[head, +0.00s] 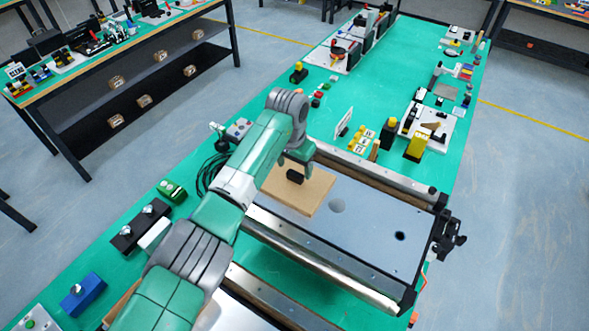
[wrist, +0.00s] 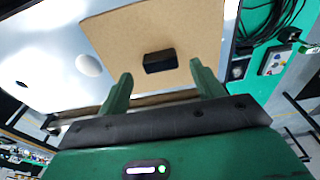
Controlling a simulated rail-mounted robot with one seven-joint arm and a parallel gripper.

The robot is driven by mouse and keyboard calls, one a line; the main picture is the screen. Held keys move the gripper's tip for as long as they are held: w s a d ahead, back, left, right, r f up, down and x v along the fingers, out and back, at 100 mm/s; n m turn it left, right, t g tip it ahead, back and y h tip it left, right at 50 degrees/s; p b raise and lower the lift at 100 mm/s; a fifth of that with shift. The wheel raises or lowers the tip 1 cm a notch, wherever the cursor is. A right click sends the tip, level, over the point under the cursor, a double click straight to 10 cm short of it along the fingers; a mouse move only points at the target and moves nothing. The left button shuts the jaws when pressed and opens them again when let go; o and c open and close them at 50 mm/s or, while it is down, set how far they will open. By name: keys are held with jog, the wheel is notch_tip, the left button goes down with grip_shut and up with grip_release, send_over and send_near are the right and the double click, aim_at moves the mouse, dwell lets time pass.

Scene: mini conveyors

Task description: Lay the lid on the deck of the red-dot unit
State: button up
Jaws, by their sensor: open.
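The lid (head: 312,194) is a flat tan board with a small black block handle (head: 295,176). It appears to lie on the grey deck (head: 365,222) of the middle conveyor unit, towards its left end. My gripper (head: 296,162) is just above the lid. In the wrist view the lid (wrist: 125,40) and its black handle (wrist: 159,61) lie beyond my fingertips. The green fingers of my gripper (wrist: 160,80) are spread wide with nothing between them, one to each side of the handle's line. I cannot make out a red dot marking either unit.
The deck also carries a grey disc (head: 337,205) and a black hole (head: 400,236). A second conveyor unit (head: 235,312) is at the bottom, partly behind my arm. Yellow blocks (head: 364,138) and a yellow-and-black post (head: 418,145) stand behind the middle unit.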

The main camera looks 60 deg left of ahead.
aim_at(292, 185)
notch_tip(292, 185, up, 9)
jog(key=s, duration=0.1)
jog(key=shift+d+r, duration=0.15)
jog(key=shift+d, duration=0.1)
jog(key=w+d+r+m+t+y, duration=0.15)
jog(key=w+d+r+t, duration=0.25)
jog(key=w+d, duration=0.75)
jog(key=w+d+r+m+t, duration=0.2)
jog(key=w+d+r+t, duration=0.1)
jog(key=w+d+r, duration=0.3)
jog(key=w+d+r+m+t, duration=0.1)
jog(key=w+d+r+t, duration=0.25)
jog(key=d, duration=0.45)
jog(key=s+d+r+m+t+h, duration=0.1)
jog(key=s+d+r+t, duration=0.3)
jog(key=d+r, duration=0.55)
jog(key=s+d+r+m+t+h, duration=0.1)
jog(key=s+d+r+t, duration=0.35)
jog(key=d+r, duration=0.55)
jog(key=s+d+r+t, duration=0.2)
jog(key=s+d+r, duration=0.1)
jog(key=s, duration=0.3)
jog(key=s+d+r+t, duration=0.2)
jog(key=s+d+r, duration=0.1)
jog(key=s, duration=0.3)
jog(key=shift+s+t, duration=0.15)
jog(key=shift+t, duration=0.25)
